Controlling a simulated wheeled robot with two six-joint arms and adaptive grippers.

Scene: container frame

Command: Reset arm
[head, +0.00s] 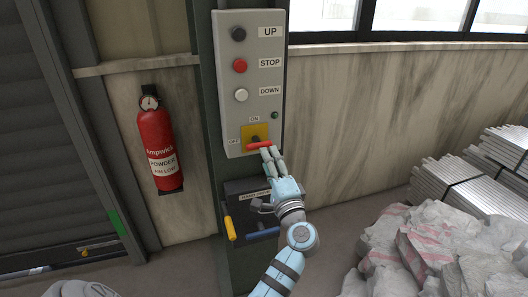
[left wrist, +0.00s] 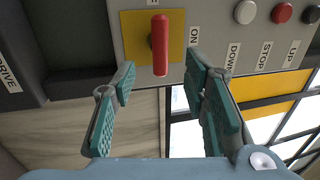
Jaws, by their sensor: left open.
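A grey control panel (head: 247,45) on a dark post carries a yellow switch plate (head: 251,130) with ON and OFF labels. A red switch handle (head: 259,146) lies about level across this plate. In the left wrist view the red handle (left wrist: 160,45) stands out from the yellow plate (left wrist: 137,30). My left gripper (head: 271,157) is right at the handle; its arm comes up from the bottom of the head view. In the left wrist view my left gripper (left wrist: 160,80) is open, its fingers either side of the handle's free end, with gaps on both sides. My right gripper is not in view.
UP (head: 238,33), red STOP (head: 240,65) and DOWN (head: 241,95) buttons sit above the switch. A dark box (head: 245,187) with yellow and blue handles is below. A fire extinguisher (head: 157,145) hangs left. Sacks (head: 430,240) and metal bars (head: 455,180) lie right.

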